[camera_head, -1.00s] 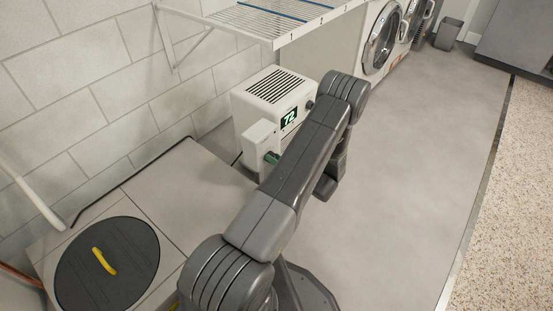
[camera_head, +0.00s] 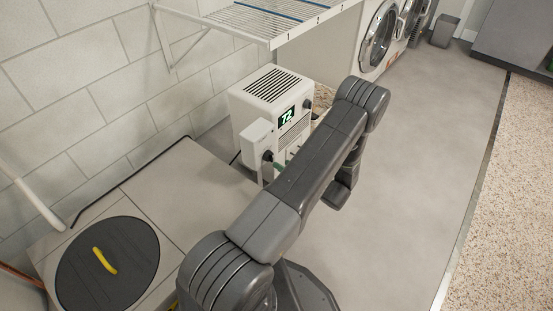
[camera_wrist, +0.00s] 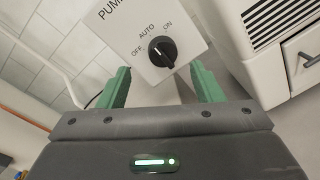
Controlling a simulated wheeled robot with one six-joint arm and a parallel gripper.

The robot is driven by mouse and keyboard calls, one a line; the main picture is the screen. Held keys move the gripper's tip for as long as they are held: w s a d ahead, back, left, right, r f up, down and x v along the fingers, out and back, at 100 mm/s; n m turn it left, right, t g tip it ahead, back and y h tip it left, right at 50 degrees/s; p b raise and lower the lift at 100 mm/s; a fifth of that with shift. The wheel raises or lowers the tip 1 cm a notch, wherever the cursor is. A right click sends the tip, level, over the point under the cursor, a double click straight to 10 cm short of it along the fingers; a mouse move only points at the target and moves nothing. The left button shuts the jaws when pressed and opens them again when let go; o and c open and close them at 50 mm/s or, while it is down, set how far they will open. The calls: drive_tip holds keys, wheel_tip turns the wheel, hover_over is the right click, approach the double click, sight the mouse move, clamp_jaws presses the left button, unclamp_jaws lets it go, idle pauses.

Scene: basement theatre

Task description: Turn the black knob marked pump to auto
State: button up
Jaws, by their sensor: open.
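The black knob (camera_wrist: 162,52) sits on a white pump box (camera_wrist: 120,42) in the wrist view, with OFF at its left, AUTO at its upper left and ON above. A pale mark shows on the knob's upper-left side; I cannot tell whether it points at OFF or AUTO. My gripper (camera_wrist: 160,84) is open, its two green fingers apart below and to either side of the knob, with nothing between them. In the head view the pump box (camera_head: 256,140) and knob (camera_head: 267,156) show left of my arm, with a green finger just beside the knob.
A white dehumidifier (camera_head: 268,92) reading 72 stands right behind the pump box; its side shows at right in the wrist view (camera_wrist: 258,65). A wire shelf (camera_head: 265,18) hangs above. A round dark lid (camera_head: 108,262) with a yellow handle is at lower left. Floor at right is clear.

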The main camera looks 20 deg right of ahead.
sight(269, 157)
drive_tip(key=v, duration=0.8)
drive_tip(key=shift+a+p, duration=0.2)
drive_tip(key=shift+p, duration=0.25)
drive_tip(key=shift+w, duration=0.1)
drive_tip(key=b+x, duration=0.2)
drive_tip(key=x, duration=1.1)
drive_tip(key=shift+w, duration=0.4)
drive_tip(key=shift+f, duration=0.1)
